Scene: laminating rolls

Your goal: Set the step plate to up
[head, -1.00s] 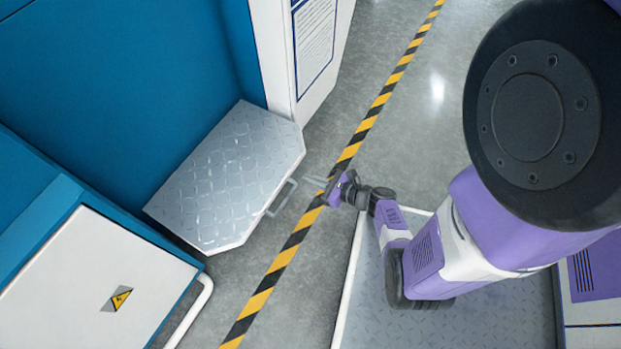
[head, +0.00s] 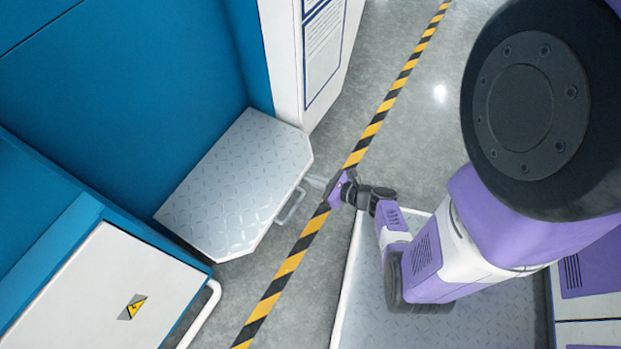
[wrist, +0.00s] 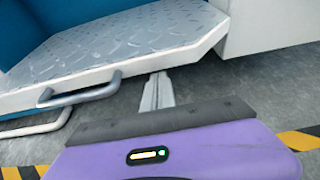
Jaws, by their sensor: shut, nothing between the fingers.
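The step plate (head: 235,185) is a grey diamond-tread panel. It lies out flat, sticking out from the blue machine. A grey bar handle (head: 291,206) is on its outer edge; the handle also shows in the wrist view (wrist: 80,96), left of my fingers. My gripper (head: 313,182) is shut and empty, just outside the plate's edge, near the handle's far end. In the wrist view my fingers (wrist: 157,85) are together, pointing at the plate's front edge beside the handle. I see a gap between fingers and handle, and cannot tell whether the fingertips touch the plate edge.
A white cabinet (head: 281,60) stands beyond the plate's far corner. A white panel with a warning sign (head: 130,307) and a white pipe (head: 203,315) are at the near left. Yellow-black floor tape (head: 296,258) runs past the plate. The grey floor (head: 437,125) at upper right is clear.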

